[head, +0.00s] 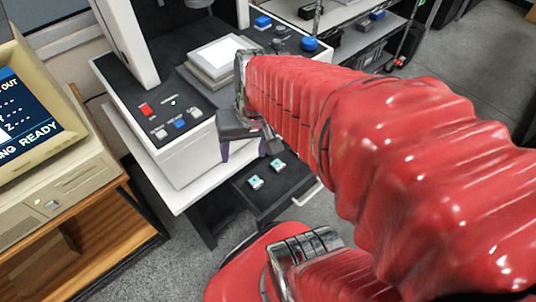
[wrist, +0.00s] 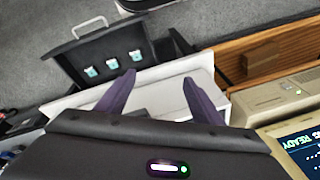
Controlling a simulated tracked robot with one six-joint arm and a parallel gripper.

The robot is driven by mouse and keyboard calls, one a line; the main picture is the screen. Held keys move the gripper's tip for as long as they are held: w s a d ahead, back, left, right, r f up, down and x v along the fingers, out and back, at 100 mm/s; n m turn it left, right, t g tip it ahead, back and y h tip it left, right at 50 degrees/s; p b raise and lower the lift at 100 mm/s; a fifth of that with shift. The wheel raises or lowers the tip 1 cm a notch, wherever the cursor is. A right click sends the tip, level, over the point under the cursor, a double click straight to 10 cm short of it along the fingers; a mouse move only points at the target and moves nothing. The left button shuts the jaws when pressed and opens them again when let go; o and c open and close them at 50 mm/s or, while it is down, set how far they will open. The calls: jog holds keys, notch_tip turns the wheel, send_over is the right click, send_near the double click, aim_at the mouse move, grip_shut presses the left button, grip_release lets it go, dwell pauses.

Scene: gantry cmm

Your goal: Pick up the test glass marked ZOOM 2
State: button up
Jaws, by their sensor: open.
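Several small pale teal-and-white squares, apparently the test glasses, sit in a dark tray (wrist: 72,50) below the white machine. In the wrist view they form a row: one at the left (wrist: 91,71), one in the middle (wrist: 113,62) and one at the right (wrist: 135,55). The head view shows two, a nearer one (head: 256,182) and a farther one (head: 278,166). Their markings are too small to read, so I cannot tell which is ZOOM 2. My gripper (wrist: 159,76) is open and empty, its purple fingers apart from the glasses. In the head view my gripper (head: 244,150) is above and beside the tray.
The white machine (head: 190,155) with a black button top stands beside my gripper. A beige computer (head: 60,180) showing READY stands on a wooden desk (head: 110,225) at the left. A shelf (head: 345,45) with dark bins is behind. Grey carpet is open at the right.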

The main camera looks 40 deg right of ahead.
jog(key=d+f+m+t, duration=0.2)
jog(key=d+f+m, duration=0.8)
jog(key=f+m, duration=0.3)
jog(key=d+f+m+t, duration=0.3)
jog(key=d+f+m, duration=0.7)
jog(key=f+m, duration=0.4)
jog(key=m, duration=0.3)
jog(key=shift+w+d+m, duration=0.15)
jog(key=shift+d+m, duration=0.25)
send_near(277, 165)
jog(key=shift+x, duration=1.2)
jog(key=shift+w+d+f, duration=0.1)
jog(key=shift+w+f, duration=0.1)
jog(key=shift+f, duration=0.2)
